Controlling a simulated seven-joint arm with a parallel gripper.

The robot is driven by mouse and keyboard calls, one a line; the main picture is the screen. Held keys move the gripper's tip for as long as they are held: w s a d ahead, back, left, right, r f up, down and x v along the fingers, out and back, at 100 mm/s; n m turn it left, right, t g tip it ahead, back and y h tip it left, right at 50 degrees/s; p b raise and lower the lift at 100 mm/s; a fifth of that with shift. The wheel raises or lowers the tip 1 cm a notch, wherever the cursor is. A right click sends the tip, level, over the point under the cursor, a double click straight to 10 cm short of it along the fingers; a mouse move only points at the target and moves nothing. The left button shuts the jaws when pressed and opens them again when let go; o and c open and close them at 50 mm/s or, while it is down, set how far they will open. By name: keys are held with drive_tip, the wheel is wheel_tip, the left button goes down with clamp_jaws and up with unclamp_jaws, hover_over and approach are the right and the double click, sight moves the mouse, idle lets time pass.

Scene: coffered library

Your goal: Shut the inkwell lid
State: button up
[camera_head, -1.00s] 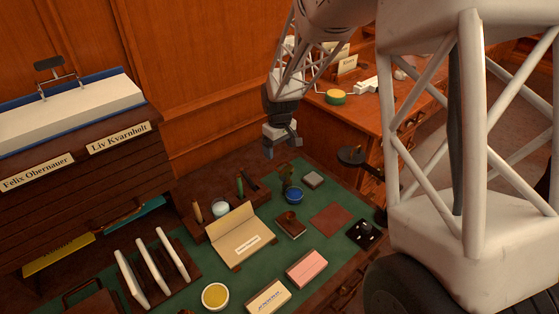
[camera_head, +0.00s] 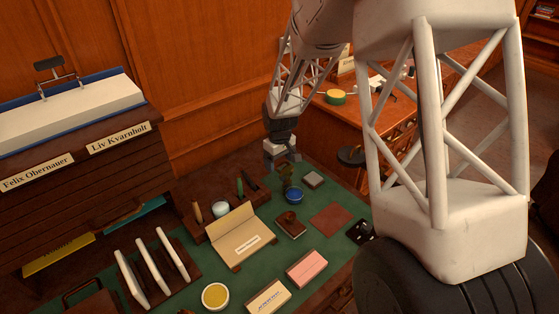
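My gripper (camera_head: 283,161) hangs from the arm above the back edge of the green desk top, near the wooden wall. Its fingers look apart, with nothing seen between them. Just below it is a small dark greenish object (camera_head: 287,174), partly hidden and too small to make out. In front of that is a round pot with a blue top (camera_head: 294,195). A pale round pot (camera_head: 221,209) sits in the wooden pen stand to the left. I cannot tell for sure which of these is the inkwell, or how its lid stands.
The green desk top (camera_head: 205,272) holds an open cream folder (camera_head: 240,238), a stamp (camera_head: 291,222), a pink block (camera_head: 307,269), a yellow tin (camera_head: 215,297) and a white-panelled rack (camera_head: 133,275). A dark round object (camera_head: 351,155) stands at the right. A second desk is behind.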

drive_tip(key=c, duration=1.1)
drive_tip(key=shift+o, duration=0.2)
